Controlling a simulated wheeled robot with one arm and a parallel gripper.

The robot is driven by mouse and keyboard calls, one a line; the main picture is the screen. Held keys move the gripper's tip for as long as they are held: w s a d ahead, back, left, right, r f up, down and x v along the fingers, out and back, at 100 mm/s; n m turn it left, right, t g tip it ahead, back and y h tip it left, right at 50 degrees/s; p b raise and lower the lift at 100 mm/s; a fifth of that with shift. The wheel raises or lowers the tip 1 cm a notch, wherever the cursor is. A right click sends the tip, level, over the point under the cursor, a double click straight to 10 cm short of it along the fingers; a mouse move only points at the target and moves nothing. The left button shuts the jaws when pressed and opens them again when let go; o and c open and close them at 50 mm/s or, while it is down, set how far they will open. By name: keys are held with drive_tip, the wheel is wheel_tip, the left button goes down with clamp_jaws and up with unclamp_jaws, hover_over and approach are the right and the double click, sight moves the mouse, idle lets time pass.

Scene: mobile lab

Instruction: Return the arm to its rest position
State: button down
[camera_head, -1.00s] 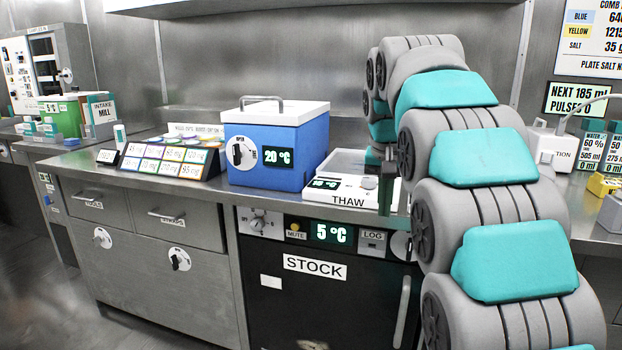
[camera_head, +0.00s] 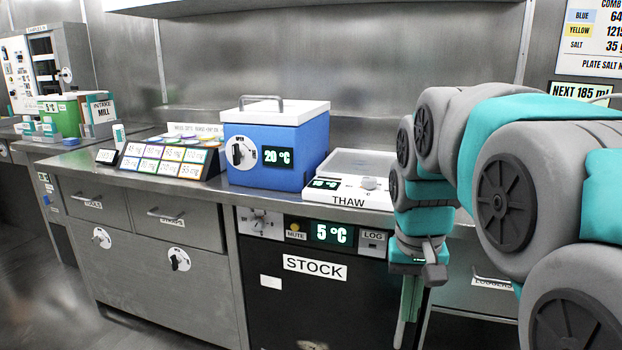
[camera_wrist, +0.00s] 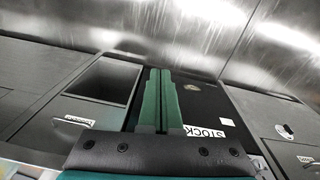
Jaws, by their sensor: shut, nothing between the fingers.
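My arm shows at the right of the head view, with grey and teal links bent over and down. My gripper (camera_head: 404,338) hangs at the arm's end with its fingers pointing down, in front of the right side of the STOCK unit. In the wrist view the two green fingers (camera_wrist: 161,74) lie close together with nothing between them. The gripper is shut and empty. My arm hides part of the counter and the units at the right.
The STOCK unit (camera_head: 300,300) stands below the steel counter (camera_head: 225,196). The THAW box (camera_head: 345,197) and blue cooler (camera_head: 274,148) sit on top, left of my arm. The wrist view shows a dark rectangular opening (camera_wrist: 103,80) beside the fingers. Floor is clear at lower left.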

drive_tip(key=s+f+n+g, duration=0.1)
drive_tip(key=s+f, duration=0.5)
drive_tip(key=s, duration=0.5)
drive_tip(key=s+f+n+g, duration=0.1)
drive_tip(key=s+f, duration=0.6)
drive_tip(key=s, duration=0.4)
drive_tip(key=shift+s+a+f, duration=0.2)
drive_tip(key=shift+a+f, duration=0.1)
drive_tip(key=shift+a, duration=0.15)
